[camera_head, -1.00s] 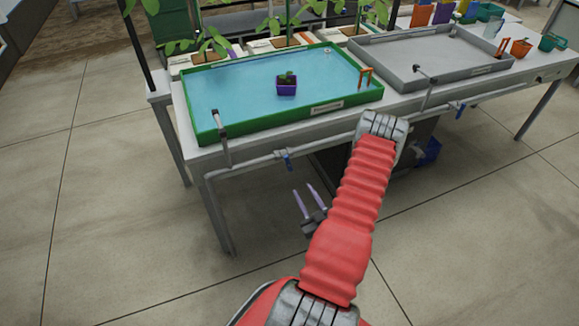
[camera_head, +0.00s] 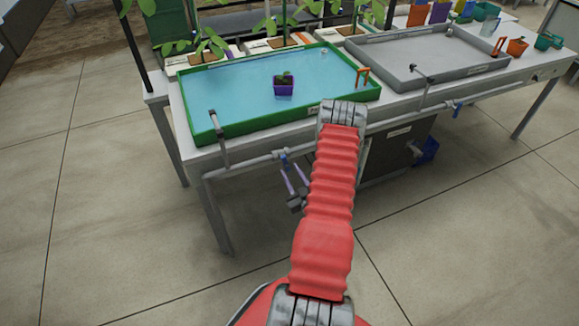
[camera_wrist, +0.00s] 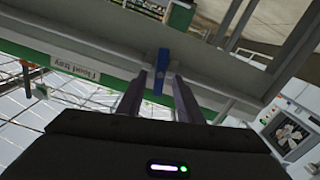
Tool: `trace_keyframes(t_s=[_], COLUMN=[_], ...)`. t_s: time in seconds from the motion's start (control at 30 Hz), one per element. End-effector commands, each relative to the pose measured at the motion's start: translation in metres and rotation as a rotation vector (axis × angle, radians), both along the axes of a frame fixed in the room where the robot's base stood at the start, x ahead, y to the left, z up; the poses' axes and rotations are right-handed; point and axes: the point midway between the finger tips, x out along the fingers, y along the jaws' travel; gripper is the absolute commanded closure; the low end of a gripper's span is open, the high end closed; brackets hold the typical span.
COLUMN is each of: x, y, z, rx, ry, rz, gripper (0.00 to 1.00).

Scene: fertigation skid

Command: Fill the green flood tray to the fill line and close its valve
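The green flood tray (camera_head: 270,120) stands on the left of the bench and holds blue water. A fill line cannot be made out. A blue valve handle (camera_head: 284,160) hangs on the pipe below the tray's front edge; it also shows in the wrist view (camera_wrist: 161,68). My gripper (camera_head: 291,170) is open and empty, its two fingers pointing up towards this handle from just below. In the wrist view my gripper (camera_wrist: 157,76) has the handle in the gap between its fingertips, with space on both sides; the depth is unclear.
A small purple pot (camera_head: 284,86) with a plant is in the water. An orange clip-like piece (camera_head: 362,77) is on the tray's right rim. A grey tray (camera_head: 430,58) stands to the right, with another blue valve handle (camera_head: 457,110) below. A grey box (camera_head: 395,145) stands under the bench.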

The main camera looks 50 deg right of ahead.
Motion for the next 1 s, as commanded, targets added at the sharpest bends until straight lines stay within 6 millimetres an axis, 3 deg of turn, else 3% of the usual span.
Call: trace_keyframes(t_s=[0.23, 0.6, 1.0], x=[0.025, 0.029, 0.029], y=[-0.015, -0.019, -0.019], z=[0.001, 0.000, 0.000], rx=[-0.001, 0.001, 0.001], ry=[-0.002, -0.001, -0.001], rz=[-0.001, -0.002, -0.003], gripper=[0.67, 0.67, 0.95])
